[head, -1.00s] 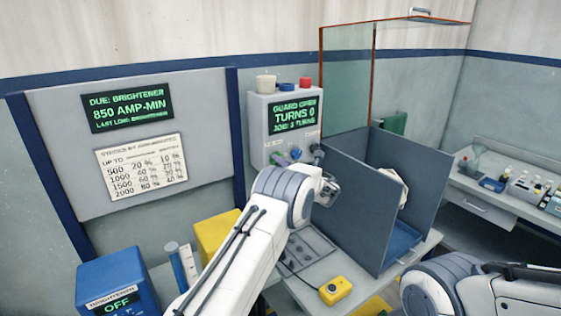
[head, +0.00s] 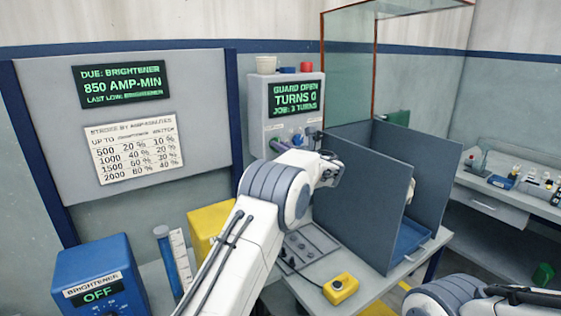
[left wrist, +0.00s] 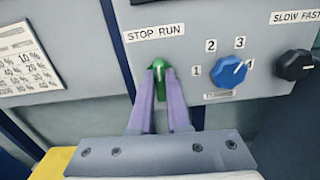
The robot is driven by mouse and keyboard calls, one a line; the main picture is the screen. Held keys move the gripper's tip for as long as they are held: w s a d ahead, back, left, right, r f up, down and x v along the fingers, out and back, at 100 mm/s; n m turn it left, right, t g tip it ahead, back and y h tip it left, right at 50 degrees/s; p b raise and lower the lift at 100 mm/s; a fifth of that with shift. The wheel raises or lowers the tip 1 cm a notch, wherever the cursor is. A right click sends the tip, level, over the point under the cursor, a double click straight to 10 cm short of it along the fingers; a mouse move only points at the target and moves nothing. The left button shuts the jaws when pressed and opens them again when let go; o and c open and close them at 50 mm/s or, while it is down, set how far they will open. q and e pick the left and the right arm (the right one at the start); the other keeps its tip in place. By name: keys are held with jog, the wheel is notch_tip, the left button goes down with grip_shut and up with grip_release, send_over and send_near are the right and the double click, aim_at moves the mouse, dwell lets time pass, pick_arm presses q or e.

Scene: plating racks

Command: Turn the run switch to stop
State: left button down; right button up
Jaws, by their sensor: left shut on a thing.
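The run switch is a green knob (left wrist: 159,80) on the grey control box, under a label reading STOP RUN (left wrist: 155,32). My left gripper (left wrist: 160,76) has its purple fingers shut on this knob, one on each side. The knob has a pale mark near its top; which word it points to is hard to tell. In the head view my left arm reaches to the box front, and the fingers (head: 279,147) are mostly hidden behind the wrist. The box screen (head: 296,98) reads GUARD OPEN, TURNS 0, JOB: 3 TURNS. My right gripper is out of view.
A blue numbered knob (left wrist: 229,72) and a black SLOW FAST knob (left wrist: 294,64) sit right of the switch. A grey-walled bay (head: 362,195) with a raised glass guard (head: 348,65) stands right of the box. A yellow button box (head: 341,288) lies on the bench.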

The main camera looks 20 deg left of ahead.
pick_arm(q)
jog(key=shift+s+a+f+n+b, duration=0.1)
jog(key=shift+n+b, duration=3.7)
jog(key=shift+b, duration=0.7)
jog(key=c, duration=0.9)
grip_release()
jog(key=shift+s, duration=0.1)
